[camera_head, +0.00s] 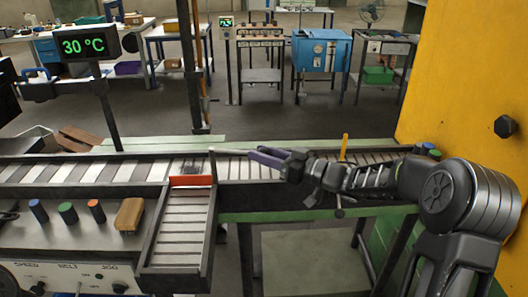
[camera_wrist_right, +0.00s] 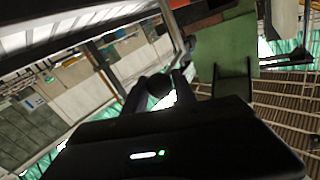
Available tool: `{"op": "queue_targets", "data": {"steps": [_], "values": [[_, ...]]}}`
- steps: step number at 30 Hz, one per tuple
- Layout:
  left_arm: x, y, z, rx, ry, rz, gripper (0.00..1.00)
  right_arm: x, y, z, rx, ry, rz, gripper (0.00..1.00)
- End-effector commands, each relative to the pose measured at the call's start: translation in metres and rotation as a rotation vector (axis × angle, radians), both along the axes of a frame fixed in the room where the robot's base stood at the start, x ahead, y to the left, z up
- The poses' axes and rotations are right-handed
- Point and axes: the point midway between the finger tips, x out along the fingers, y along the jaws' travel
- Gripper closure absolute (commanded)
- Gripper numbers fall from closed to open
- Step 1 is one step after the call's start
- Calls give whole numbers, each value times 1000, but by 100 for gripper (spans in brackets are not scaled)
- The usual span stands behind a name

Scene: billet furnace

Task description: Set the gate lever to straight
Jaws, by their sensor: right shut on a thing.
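My right gripper (camera_head: 265,157), with purple fingers, reaches left over the roller conveyor (camera_head: 240,169). It is shut on the thin grey gate lever (camera_head: 230,152), which runs left from the fingertips toward a dark upright at the side chute's corner. In the right wrist view a pale rod (camera_wrist_right: 172,30) runs down to the fingers (camera_wrist_right: 160,85). An orange-red plate (camera_head: 191,181) stands across the mouth of the side chute (camera_head: 183,228).
A sign reading 30 °C (camera_head: 86,45) stands at the left. The control desk (camera_head: 75,250) holds coloured cylinders and a tan block (camera_head: 130,213). A yellow upright (camera_head: 344,147) stands by my right arm. A yellow machine wall (camera_head: 465,80) closes the right side.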

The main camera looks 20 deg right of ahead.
Motion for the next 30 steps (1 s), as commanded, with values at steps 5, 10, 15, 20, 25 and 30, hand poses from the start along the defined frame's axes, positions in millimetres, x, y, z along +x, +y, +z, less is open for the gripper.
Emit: {"op": "queue_targets", "data": {"steps": [5,10,15,20,25,30], "values": [[0,0,0,0,0,0,67,3,-4,5,-2,-8,-12,100],[0,0,0,0,0,0,67,3,-4,5,-4,-9,-12,64],[0,0,0,0,0,0,67,2,-3,4,-3,-7,-8,50],[0,0,0,0,0,0,67,2,-2,3,-2,-5,-6,47],[0,0,0,0,0,0,67,0,-2,2,-2,-4,-5,47],[0,0,-5,-1,-1,-1,67,-10,-11,1,-1,-5,-7,47]]}}
